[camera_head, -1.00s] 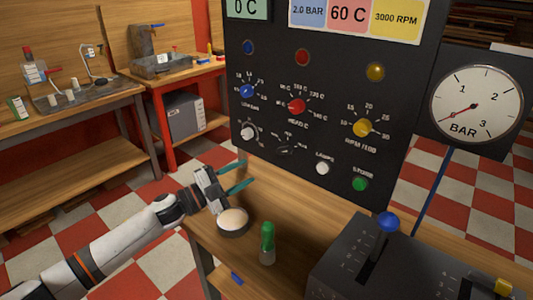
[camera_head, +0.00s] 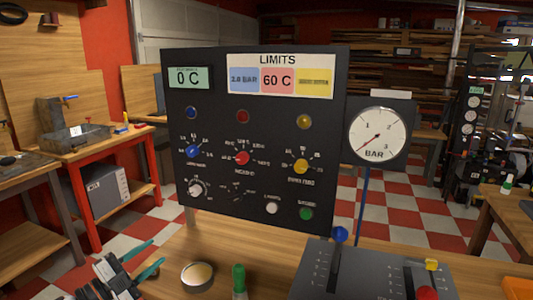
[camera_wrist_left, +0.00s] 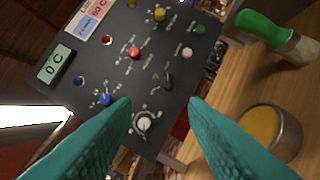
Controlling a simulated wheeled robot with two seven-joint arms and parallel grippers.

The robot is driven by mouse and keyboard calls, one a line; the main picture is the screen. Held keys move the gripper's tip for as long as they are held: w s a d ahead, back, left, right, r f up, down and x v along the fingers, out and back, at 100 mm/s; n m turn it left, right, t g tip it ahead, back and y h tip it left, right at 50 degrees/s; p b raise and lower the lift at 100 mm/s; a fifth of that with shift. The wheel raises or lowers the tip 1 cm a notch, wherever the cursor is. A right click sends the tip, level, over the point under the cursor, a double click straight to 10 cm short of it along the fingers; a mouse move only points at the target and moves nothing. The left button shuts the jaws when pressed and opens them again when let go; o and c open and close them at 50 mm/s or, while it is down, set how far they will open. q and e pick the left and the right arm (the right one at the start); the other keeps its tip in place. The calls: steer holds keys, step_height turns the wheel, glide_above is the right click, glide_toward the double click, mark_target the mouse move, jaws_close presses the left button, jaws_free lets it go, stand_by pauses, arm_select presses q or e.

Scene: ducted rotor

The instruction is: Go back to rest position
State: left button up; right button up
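My left gripper (camera_head: 141,262) is at the lower left of the head view, open and empty, its two teal fingers spread apart. In the left wrist view the fingers (camera_wrist_left: 160,125) stand wide with nothing between them. The black control panel (camera_head: 255,140) with blue, red and yellow knobs stands upright on the wooden table beyond the gripper. My right gripper is in neither view.
A grey lever box (camera_head: 375,272) stands at the front right of the table. A pressure gauge (camera_head: 377,135) is mounted right of the panel. A red-framed bench (camera_head: 95,150) is at the left. Checkered floor (camera_head: 400,205) lies open behind.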

arm_select(q)
steer(key=s+d+f+n+g+y, duration=0.1)
steer(key=s+d+f+n+y, duration=0.2)
steer(key=s+f+n+y, duration=0.4)
steer(key=s+d+f+n+g+y, duration=0.1)
steer(key=s+d+f+n+y, duration=0.1)
steer(key=s+f+n+y, duration=0.4)
steer(key=s+d+f+n+g, duration=0.1)
steer(key=s+f+n+g, duration=0.3)
steer(key=s, duration=0.7)
steer(key=s+d+f+n+g, duration=0.1)
steer(key=s+f+n+g, duration=0.1)
steer(key=s+f+g, duration=0.6)
steer(key=s+f+p, duration=0.3)
steer(key=f, duration=1.7)
steer(key=s+a+f+p, duration=0.1)
steer(key=s+a+f, duration=0.2)
steer(key=s+f, duration=1)
steer(key=s, duration=0.3)
steer(key=shift+s+a+f+m+p, duration=0.15)
steer(key=shift+s+f+m+p, duration=0.15)
steer(key=shift+s+f+m, duration=0.1)
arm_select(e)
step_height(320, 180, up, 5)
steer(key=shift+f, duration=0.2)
